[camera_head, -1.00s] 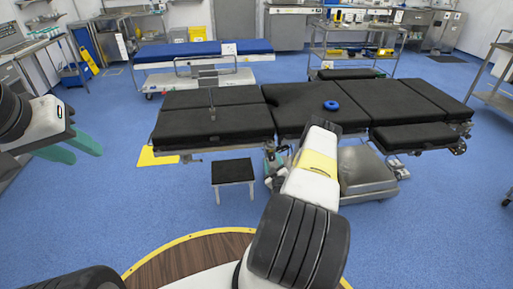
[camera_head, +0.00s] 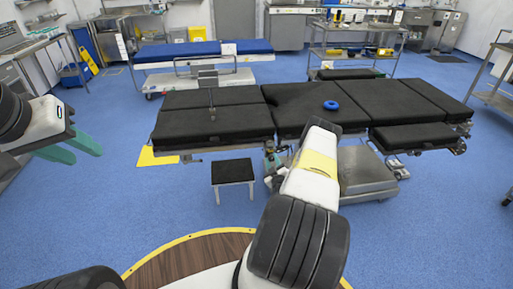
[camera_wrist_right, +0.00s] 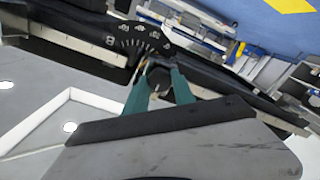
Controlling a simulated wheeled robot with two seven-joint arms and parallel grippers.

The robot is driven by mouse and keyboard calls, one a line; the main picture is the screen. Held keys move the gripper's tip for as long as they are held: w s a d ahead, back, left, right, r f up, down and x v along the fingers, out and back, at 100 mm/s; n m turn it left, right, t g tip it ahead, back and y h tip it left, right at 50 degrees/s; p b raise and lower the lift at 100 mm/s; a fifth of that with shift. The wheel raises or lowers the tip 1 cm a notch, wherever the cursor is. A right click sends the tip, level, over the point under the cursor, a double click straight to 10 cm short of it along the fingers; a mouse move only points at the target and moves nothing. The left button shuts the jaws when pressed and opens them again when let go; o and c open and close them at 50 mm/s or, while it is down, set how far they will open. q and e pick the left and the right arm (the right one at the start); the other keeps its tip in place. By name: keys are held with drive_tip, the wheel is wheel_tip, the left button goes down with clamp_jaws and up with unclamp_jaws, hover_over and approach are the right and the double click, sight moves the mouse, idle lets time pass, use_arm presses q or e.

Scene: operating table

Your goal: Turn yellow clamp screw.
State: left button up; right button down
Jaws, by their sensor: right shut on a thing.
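The black-padded operating table (camera_head: 210,122) stands ahead of me. My right gripper (camera_wrist_right: 160,72) is at the table's side rail, below a dark dial with a white angle scale (camera_wrist_right: 138,36). Its two teal fingers are shut on a dark, knob-like part, apparently the clamp screw (camera_wrist_right: 158,76); no yellow shows on it. In the head view my own arm hides most of this gripper and the screw. My left gripper (camera_head: 87,156) is open and empty at the left, above the floor and well away from the table.
A black-topped step stool (camera_head: 232,171) stands on the floor in front of the table. A blue ring (camera_head: 331,105) lies on the table top. A yellow floor patch (camera_head: 156,157) lies left of the table. A blue-topped trolley (camera_head: 205,51) stands behind. Blue floor at front left is clear.

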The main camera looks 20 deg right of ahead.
drive_tip(key=m, duration=0.4)
drive_tip(key=shift+m, duration=0.3)
drive_tip(key=m, duration=0.5)
drive_tip(key=shift+s+m, duration=0.1)
drive_tip(key=shift+m, duration=0.2)
drive_tip(key=m, duration=0.4)
drive_tip(key=shift+d, duration=0.1)
drive_tip(key=m, duration=0.5)
drive_tip(key=shift+f+m, duration=0.1)
drive_tip(key=shift+m, duration=0.3)
drive_tip(key=m, duration=1.4)
drive_tip(key=shift+f+m, duration=0.1)
drive_tip(key=shift+m, duration=0.2)
drive_tip(key=m, duration=0.4)
drive_tip(key=shift+m, duration=0.3)
